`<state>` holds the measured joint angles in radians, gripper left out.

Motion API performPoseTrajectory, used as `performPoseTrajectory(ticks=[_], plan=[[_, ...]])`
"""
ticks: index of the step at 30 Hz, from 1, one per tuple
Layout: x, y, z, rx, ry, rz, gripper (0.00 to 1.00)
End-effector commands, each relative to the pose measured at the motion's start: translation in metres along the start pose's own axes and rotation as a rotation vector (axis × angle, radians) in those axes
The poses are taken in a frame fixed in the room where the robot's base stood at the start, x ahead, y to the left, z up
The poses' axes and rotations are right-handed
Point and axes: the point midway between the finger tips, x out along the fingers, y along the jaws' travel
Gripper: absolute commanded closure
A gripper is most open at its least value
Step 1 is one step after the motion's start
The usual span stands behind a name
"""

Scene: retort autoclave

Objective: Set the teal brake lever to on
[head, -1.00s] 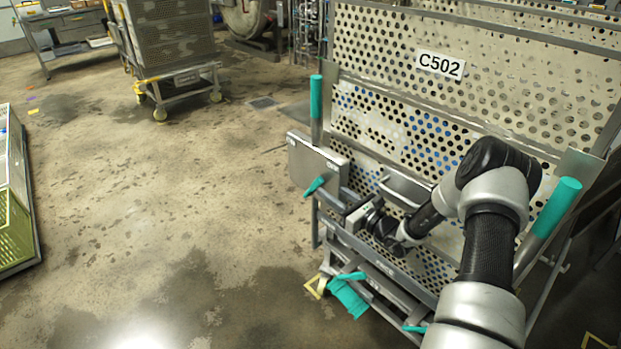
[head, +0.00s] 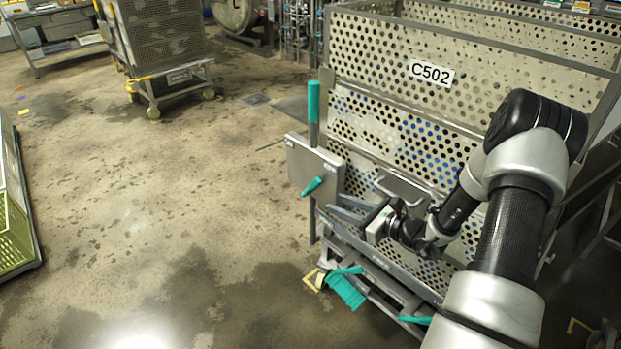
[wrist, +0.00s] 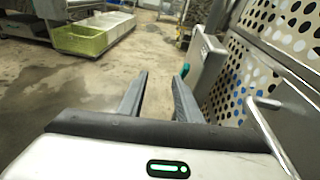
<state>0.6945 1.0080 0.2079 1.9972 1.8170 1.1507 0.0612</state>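The teal brake lever (head: 313,186) is a short handle on the front of a grey box-like panel (head: 328,163) at the left end of the perforated cart. It lies slanted; small marks near the panel's upper corners are too small to read. My gripper (head: 338,208) is just right of and below the lever, apart from it, with its fingers pointing left. In the wrist view my gripper (wrist: 161,74) has its two fingers spread with nothing between them. The panel (wrist: 208,66) stands right of the fingers there, with a bit of the teal lever (wrist: 183,69) showing by the right fingertip.
A bar handle (head: 405,190) is near my wrist. Another cart (head: 170,60) stands farther back.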

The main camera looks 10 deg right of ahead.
Motion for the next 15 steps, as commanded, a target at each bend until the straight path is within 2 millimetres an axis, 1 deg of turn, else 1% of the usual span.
performPoseTrajectory(ticks=[1, 3, 15], plan=[[0.0, 0.005, 0.012, -0.03, 0.006, 0.023, 0.69], [0.001, 0.012, 0.024, -0.066, 0.017, 0.055, 0.69], [-0.003, 0.058, 0.09, -0.3, 0.072, 0.248, 0.69]])
